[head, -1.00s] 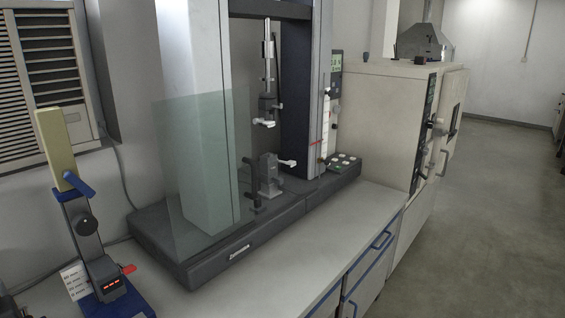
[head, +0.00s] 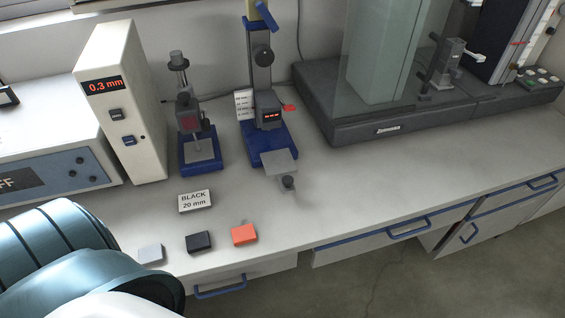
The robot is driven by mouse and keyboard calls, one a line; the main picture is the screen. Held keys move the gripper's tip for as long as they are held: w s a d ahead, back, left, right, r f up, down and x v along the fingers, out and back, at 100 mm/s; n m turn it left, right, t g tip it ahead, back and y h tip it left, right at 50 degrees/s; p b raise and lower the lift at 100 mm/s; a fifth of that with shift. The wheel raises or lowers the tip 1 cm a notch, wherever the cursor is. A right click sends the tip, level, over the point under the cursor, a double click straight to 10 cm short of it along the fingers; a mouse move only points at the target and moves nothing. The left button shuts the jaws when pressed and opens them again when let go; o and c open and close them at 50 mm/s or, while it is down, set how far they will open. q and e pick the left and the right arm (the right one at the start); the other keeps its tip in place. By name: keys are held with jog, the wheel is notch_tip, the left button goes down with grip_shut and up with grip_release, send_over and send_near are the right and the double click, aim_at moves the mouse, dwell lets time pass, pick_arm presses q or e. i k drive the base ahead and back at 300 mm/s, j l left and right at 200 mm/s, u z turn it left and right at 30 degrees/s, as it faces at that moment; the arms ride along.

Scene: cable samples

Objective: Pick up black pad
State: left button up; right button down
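The black pad (head: 199,242) lies flat on the grey bench top near its front edge. A grey pad (head: 151,253) lies to its left and an orange pad (head: 244,235) to its right, with gaps between them. A white card reading "BLACK 20 mm" (head: 195,201) lies just behind the black pad. A teal and white arm part of mine fills the lower left corner, close to the grey pad. Neither gripper shows in the head view.
Two blue-based test stands (head: 199,160) (head: 270,142) stand behind the card. A white box reading "0.3 mm" (head: 119,105) is at the left. A large testing machine (head: 385,133) stands at the back right. The bench's front right (head: 370,203) is clear.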

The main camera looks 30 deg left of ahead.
aim_at(199, 241)
jog(key=u, duration=1.85)
